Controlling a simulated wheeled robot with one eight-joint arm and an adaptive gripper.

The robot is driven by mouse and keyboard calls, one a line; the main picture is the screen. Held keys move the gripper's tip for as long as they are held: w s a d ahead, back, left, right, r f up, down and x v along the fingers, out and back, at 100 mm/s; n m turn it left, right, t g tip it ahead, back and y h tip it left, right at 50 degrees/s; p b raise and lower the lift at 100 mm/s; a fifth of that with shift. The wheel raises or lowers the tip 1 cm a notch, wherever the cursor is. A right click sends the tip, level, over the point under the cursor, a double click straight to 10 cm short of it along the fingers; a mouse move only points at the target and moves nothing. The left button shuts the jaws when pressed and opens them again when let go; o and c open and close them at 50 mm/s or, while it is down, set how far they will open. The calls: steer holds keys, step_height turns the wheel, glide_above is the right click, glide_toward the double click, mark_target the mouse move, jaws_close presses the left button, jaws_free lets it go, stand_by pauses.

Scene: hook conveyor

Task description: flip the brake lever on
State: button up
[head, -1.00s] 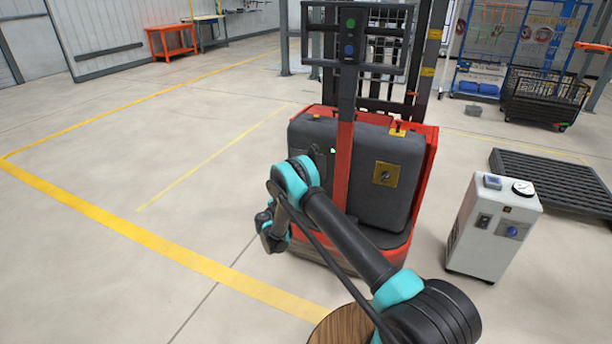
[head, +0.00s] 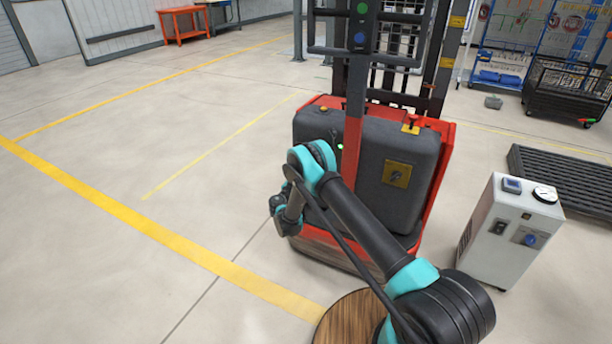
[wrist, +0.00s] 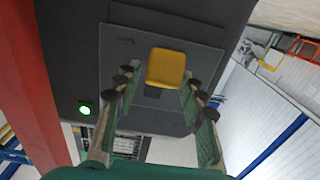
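A yellow tab (wrist: 166,68), which looks like the brake lever, stands out from a dark panel in the wrist view. My gripper (wrist: 160,88) is open, with its green-padded fingers to either side of the tab; I cannot tell whether they touch it. A green light (wrist: 85,108) glows on the same dark body, beside a red post. In the head view, the red and dark grey pallet stacker (head: 385,160) carries this panel, and its green light (head: 340,146) shows. My arm hides the tab and most of my gripper there.
A white box-shaped unit with a gauge (head: 505,235) stands right of the stacker. A dark pallet (head: 570,178) and a black wire cart (head: 570,92) are farther right. A red mast post (head: 352,165) stands close to my arm. Floor to the left is clear.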

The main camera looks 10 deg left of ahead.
jaws_close()
steer(key=shift+s+a+r+g+y, duration=0.1)
steer(key=shift+s+r+g+y, duration=0.15)
steer(key=shift+r+g, duration=0.4)
steer(key=shift+s+r+g+y, duration=0.1)
steer(key=shift+r+g+y, duration=0.15)
steer(key=shift+r+g, duration=0.35)
steer(key=r+g, duration=0.1)
steer(key=g, duration=0.1)
steer(key=shift+r+g+y, duration=0.35)
steer(key=shift+r+y, duration=0.05)
steer(key=r+g, duration=0.1)
steer(key=r+g+y, duration=0.1)
steer(key=shift+w+g, duration=0.2)
steer(key=shift+g, duration=0.1)
steer(key=g, duration=0.1)
steer(key=r+g, duration=0.1)
steer(key=w+r+g+y, duration=0.1)
steer(key=shift+d+r, duration=0.25)
steer(key=shift+w+d+r, duration=0.1)
steer(key=shift+w+r, duration=0.3)
steer(key=shift+r, duration=0.05)
